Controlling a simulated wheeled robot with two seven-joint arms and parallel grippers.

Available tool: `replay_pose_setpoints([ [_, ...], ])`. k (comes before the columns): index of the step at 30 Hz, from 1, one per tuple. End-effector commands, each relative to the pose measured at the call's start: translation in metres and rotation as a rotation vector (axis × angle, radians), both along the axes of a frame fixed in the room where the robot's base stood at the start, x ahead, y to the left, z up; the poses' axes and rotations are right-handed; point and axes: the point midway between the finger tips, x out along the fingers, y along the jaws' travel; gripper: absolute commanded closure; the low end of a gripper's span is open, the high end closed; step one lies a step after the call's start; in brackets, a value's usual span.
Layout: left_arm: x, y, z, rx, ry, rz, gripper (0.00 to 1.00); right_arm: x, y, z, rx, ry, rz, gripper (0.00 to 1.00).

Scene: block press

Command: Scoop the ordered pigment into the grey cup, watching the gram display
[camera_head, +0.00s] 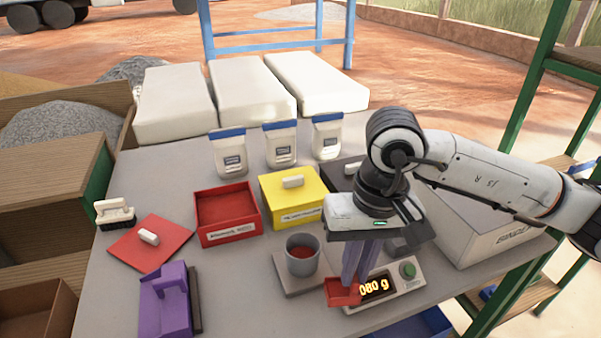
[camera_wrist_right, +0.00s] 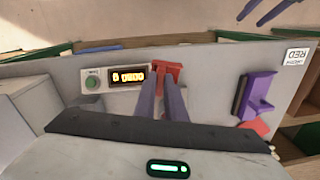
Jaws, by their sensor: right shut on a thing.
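The grey cup (camera_head: 302,266) stands upright on the scale's plate (camera_head: 289,282), with red pigment inside. The gram display (camera_head: 374,287) shows lit digits ending in "080 g", partly covered on its left. My right gripper (camera_head: 352,283) points down in front of the display, right of the cup, shut on a small red scoop (camera_head: 341,293). The scoop also shows in the right wrist view (camera_wrist_right: 168,72); its contents cannot be made out. The red pigment box (camera_head: 227,235) is open behind the cup. My left gripper (camera_wrist_right: 262,12) shows only in the right wrist view, fingers apart and empty.
The red lid (camera_head: 150,243) lies left, near a brush (camera_head: 115,214) and a purple stand (camera_head: 165,303). A lidded yellow box (camera_head: 293,210) and several jars (camera_head: 281,146) stand behind. A grey box (camera_head: 490,222) is at right. A card (camera_wrist_right: 297,57) reads "RED".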

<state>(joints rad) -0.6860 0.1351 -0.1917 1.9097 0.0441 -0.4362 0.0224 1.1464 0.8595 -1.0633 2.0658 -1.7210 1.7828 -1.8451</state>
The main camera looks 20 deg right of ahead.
Motion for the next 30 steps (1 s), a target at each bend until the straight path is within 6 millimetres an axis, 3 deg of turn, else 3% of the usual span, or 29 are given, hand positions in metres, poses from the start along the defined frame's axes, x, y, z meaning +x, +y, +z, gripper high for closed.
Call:
replay_pose_setpoints([
  [9,-0.002,0.000,-0.002,0.000,0.005,0.000,0.35,0.086,0.026,0.019,0.002,-0.001,-0.915,1.00],
  [15,-0.002,0.001,-0.002,0.001,0.005,0.001,0.35,0.131,0.045,0.031,0.001,-0.001,-1.546,1.00],
  [24,-0.001,0.001,-0.001,0.001,0.004,0.001,0.35,0.178,0.076,0.051,-0.002,0.001,-2.514,1.00],
  [30,-0.001,0.001,-0.001,0.001,0.003,0.001,0.35,0.193,0.093,0.062,-0.004,0.003,-3.077,1.00],
])
